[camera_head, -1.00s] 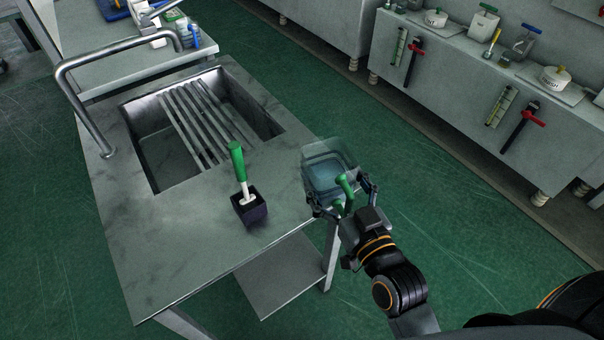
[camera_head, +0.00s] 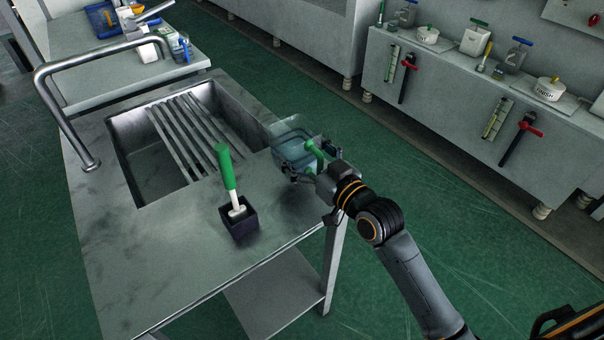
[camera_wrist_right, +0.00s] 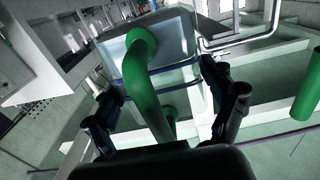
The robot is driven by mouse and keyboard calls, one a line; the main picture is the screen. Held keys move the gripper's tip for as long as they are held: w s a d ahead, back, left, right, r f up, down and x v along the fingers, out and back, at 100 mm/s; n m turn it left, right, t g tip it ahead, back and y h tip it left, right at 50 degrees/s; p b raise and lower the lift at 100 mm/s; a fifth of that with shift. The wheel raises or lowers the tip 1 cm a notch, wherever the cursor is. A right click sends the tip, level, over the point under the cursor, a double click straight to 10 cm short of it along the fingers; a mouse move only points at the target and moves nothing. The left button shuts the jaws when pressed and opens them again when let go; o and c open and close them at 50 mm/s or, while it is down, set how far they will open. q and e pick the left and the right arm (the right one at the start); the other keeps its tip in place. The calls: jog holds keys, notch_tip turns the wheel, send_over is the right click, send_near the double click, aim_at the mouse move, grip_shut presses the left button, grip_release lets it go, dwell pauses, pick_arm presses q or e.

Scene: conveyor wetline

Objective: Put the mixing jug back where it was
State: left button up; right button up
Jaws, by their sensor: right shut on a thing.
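The mixing jug (camera_head: 290,139) is a clear, bluish see-through vessel with a green handle (camera_head: 315,156). It is near the right edge of the sink table (camera_head: 185,255); I cannot tell whether it touches the top. My right gripper (camera_head: 312,167) is shut on the jug at its handle side. In the right wrist view the green handle (camera_wrist_right: 148,85) stands between the two dark fingers (camera_wrist_right: 165,110), with the clear jug wall (camera_wrist_right: 185,45) behind it. My left gripper is not in view.
A green-handled brush (camera_head: 227,172) stands in a dark square holder (camera_head: 239,223) left of the jug. The sink (camera_head: 150,165) with its slatted rack (camera_head: 190,130) and a bent metal tap (camera_head: 42,90) lie further left. A bench with tools (camera_head: 440,75) runs along the back right.

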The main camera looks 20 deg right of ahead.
aim_at(304, 170)
jog(key=shift+f, duration=2.6)
jog(key=shift+b, duration=0.3)
jog(key=shift+f, duration=0.2)
jog(key=o, duration=1.5)
jog(key=shift+c, duration=0.2)
jog(key=shift+r, duration=0.1)
jog(key=b+v, duration=0.1)
jog(key=v, duration=1.1)
